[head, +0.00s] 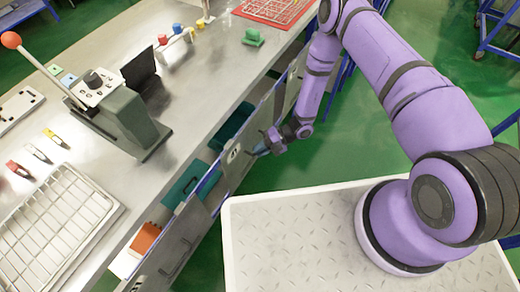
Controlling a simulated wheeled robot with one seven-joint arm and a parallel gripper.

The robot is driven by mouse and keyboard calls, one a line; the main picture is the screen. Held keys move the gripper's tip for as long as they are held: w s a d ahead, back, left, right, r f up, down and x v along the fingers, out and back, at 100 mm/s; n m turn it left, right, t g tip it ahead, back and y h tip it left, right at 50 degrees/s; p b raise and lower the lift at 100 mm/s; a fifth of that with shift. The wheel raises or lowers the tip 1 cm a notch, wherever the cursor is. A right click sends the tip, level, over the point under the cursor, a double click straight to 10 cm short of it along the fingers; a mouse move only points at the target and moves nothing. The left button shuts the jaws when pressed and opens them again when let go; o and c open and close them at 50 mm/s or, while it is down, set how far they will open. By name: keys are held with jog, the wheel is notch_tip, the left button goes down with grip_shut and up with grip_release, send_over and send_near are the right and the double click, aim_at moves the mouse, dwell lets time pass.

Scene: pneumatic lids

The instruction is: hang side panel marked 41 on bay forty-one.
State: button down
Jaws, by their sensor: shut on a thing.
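My gripper (271,143) is at the front side of the long bench, at the end of my purple arm. It is shut on a grey side panel (232,168) with a small dark mark on it. The mark is too small to read, so I cannot tell whether it is 41. The panel stands roughly upright along the bench's front, beside the blue frame. I cannot tell whether it hangs there or is held just off it. No label for bay forty-one is readable. The gripper's fingertips are partly hidden by the wrist.
Other grey panels (180,240) line the bench front. Teal bins (190,184) and an orange block (146,238) show in the bays. A lever press (128,118), a wire rack (55,228) and a red tray (272,10) stand on the bench (205,95).

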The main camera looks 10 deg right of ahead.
jog(key=shift+r, duration=1.5)
jog(key=shift+s+d, duration=0.1)
jog(key=s+d, duration=0.6)
jog(key=d, duration=0.1)
jog(key=shift+d, duration=0.3)
dwell(1.2)
jog(key=shift+d, duration=0.1)
dwell(0.9)
